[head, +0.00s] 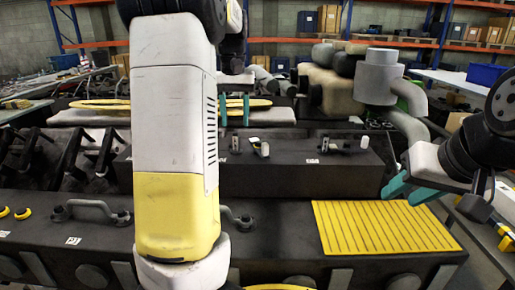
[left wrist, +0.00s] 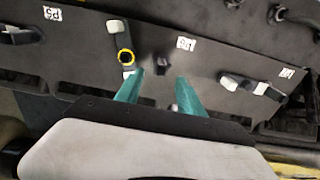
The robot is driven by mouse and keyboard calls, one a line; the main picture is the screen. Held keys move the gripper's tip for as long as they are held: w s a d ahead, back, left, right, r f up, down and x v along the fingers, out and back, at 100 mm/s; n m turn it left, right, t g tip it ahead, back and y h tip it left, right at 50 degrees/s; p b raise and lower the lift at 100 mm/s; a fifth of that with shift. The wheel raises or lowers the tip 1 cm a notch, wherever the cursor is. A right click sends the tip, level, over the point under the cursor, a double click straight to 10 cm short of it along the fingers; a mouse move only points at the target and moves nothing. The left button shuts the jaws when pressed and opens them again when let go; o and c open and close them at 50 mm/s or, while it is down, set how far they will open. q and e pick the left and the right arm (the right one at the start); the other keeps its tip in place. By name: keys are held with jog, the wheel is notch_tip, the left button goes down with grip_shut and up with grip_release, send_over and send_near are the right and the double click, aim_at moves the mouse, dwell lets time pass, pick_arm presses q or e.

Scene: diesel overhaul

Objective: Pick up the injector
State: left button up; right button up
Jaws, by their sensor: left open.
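A small grey and white part with a yellow ring (left wrist: 124,57), which looks like an injector, lies on the dark engine block's face in the left wrist view. A similar pale part (head: 262,149) shows on the block in the head view. My left gripper (head: 234,110) is open, its two teal fingers apart with nothing seen between them. In the left wrist view the left gripper (left wrist: 160,92) has one fingertip just below the ringed part; I cannot tell whether they touch. My right gripper (head: 410,190) has its teal fingers apart and empty, at the right.
More pale fittings sit along the block, one (left wrist: 250,88) to the right in the left wrist view and one (head: 345,145) in the head view. A yellow ribbed mat (head: 385,228) lies at front right. A grey pipe assembly (head: 380,78) stands behind the block.

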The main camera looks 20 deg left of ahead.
aim_at(235, 133)
pick_arm(q)
notch_tip(235, 133, down, 7)
jog(key=shift+s+r, duration=0.1)
dwell(0.3)
grip_shut()
